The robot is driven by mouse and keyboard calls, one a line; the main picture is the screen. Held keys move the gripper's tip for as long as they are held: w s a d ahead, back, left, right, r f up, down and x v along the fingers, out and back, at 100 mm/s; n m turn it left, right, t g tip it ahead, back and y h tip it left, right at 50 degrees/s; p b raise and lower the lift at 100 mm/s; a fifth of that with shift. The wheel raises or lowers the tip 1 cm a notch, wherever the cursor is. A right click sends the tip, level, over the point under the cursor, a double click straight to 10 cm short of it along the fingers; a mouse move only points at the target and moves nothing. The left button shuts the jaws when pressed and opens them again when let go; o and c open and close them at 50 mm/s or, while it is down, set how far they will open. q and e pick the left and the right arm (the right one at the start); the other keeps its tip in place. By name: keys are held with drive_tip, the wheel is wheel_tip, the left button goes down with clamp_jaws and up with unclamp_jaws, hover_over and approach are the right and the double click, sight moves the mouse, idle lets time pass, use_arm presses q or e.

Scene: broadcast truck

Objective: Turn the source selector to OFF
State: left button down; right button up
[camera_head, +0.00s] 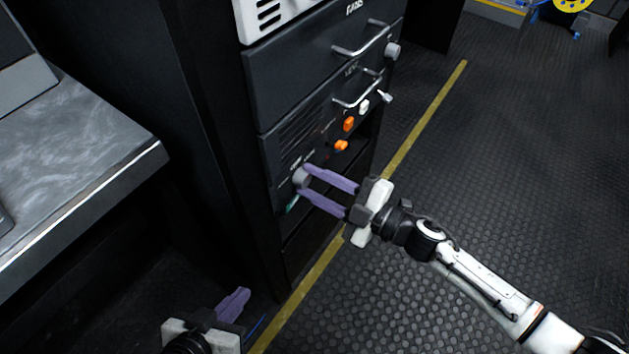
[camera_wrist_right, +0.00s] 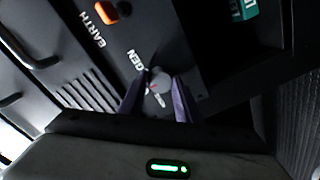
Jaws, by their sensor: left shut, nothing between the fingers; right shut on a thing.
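The source selector (camera_head: 301,178) is a round grey knob on the lower panel of the dark equipment rack. The OFF marking cannot be made out. My left gripper (camera_head: 238,304) is low at the bottom of the head view, shut and empty, away from the rack.
Orange switches (camera_head: 348,124) sit above the knob, one near the word EARTH in the right wrist view. A teal label (camera_head: 292,205) is just below the knob. Metal drawer handles (camera_head: 362,40) stick out higher up. A grey worktop (camera_head: 75,160) stands left; open floor lies right.

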idle(0.6)
drive_tip(key=o, duration=1.1)
drive_tip(key=shift+c, duration=0.2)
drive_tip(key=p+v, duration=0.1)
drive_tip(key=v, duration=0.9)
drive_tip(key=shift+d, duration=0.2)
drive_tip(key=shift+s+r, duration=0.1)
